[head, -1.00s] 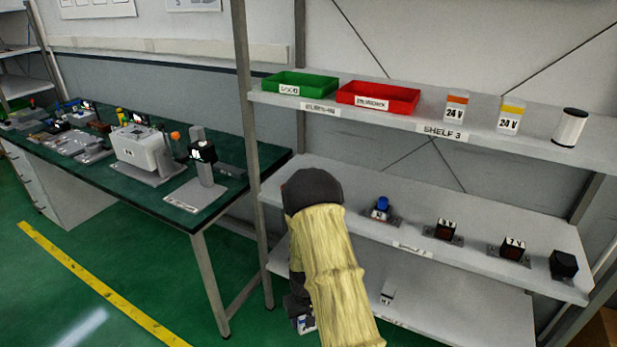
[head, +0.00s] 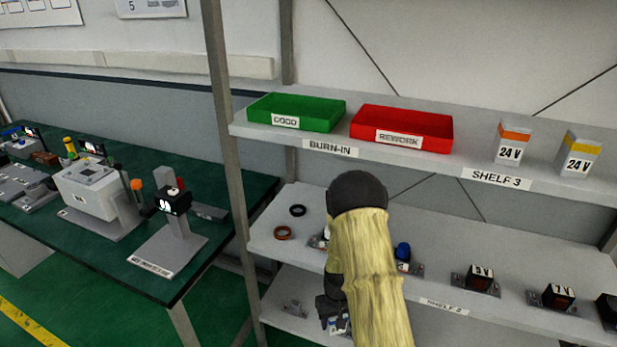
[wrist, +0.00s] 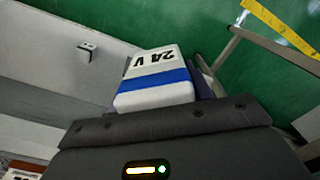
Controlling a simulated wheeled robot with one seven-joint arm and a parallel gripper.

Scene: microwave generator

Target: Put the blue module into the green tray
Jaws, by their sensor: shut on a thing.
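The blue module (wrist: 155,84) is a white box with a blue band and "24 V" print. In the wrist view it sits at my gripper, whose dark finger shows beside it on the right. In the head view my gripper (head: 331,309) hangs low in front of the lower shelves, mostly behind my own arm. Only a small white part of the module (head: 340,325) shows there. My gripper is shut on the module. The green tray (head: 322,119), labelled "GOOD", stands at the left end of the upper shelf, above and left of my gripper.
A red "REWORK" tray (head: 432,131) stands just right of the green one. Orange-banded (head: 513,138) and yellow-banded (head: 579,152) modules stand farther right. A shelf post (head: 222,110) rises at the left. The middle shelf (head: 265,224) carries rings and several mounted parts.

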